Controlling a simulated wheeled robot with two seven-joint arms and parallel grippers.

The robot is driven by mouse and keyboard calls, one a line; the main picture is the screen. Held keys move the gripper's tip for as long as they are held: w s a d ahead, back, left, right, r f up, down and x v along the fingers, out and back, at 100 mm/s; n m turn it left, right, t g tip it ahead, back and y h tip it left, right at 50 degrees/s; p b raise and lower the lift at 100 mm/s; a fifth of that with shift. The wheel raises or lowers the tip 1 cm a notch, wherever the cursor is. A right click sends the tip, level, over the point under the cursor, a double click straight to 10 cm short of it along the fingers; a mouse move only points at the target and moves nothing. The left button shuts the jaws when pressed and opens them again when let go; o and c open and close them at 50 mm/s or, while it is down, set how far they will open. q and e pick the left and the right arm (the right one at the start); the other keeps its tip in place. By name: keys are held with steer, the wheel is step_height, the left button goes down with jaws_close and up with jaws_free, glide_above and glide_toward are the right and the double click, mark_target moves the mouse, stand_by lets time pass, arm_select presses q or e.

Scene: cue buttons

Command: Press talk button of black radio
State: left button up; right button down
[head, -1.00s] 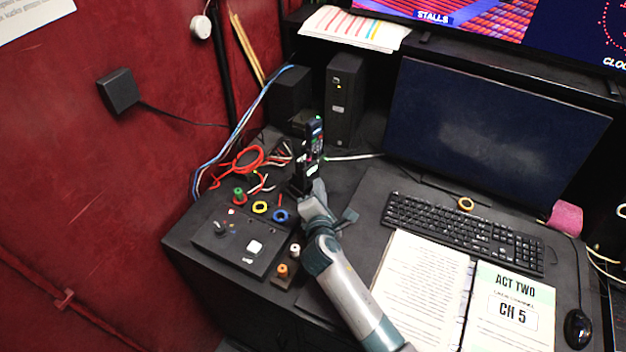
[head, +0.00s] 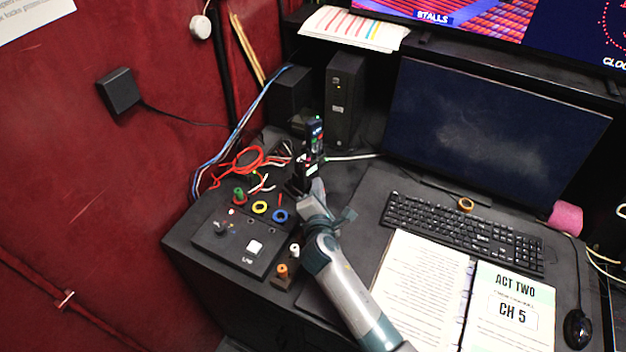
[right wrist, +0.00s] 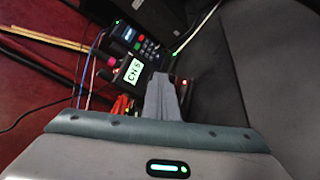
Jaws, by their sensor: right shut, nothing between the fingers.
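The black radio (head: 316,140) stands upright at the back of the desk's left part, with a small lit screen. In the right wrist view the radio (right wrist: 134,42) shows a blue screen and a keypad. It stands in a black holder with a white "CH 5" label (right wrist: 132,72). My right gripper (head: 306,184) is in front of the radio's lower part. In the right wrist view its fingers (right wrist: 161,80) are shut and empty, close beside the holder. I cannot tell whether they touch it. The talk button cannot be made out. My left gripper is not in view.
A control box (head: 238,240) with a white button lies left of my arm, near colored rings and red cables (head: 248,160). A black speaker (head: 344,100) stands behind the radio.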

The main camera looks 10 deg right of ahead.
stand_by(0.8)
steer(key=shift+s+d+p, duration=0.45)
steer(key=shift+s, duration=0.15)
steer(key=shift+s, duration=0.1)
steer(key=shift+s+d+p, duration=0.7)
steer(key=shift+s+d, duration=0.15)
steer(key=shift+s, duration=0.15)
steer(key=shift+s+d+p, duration=0.35)
steer(key=shift+s+d, duration=0.35)
steer(key=shift+s, duration=0.2)
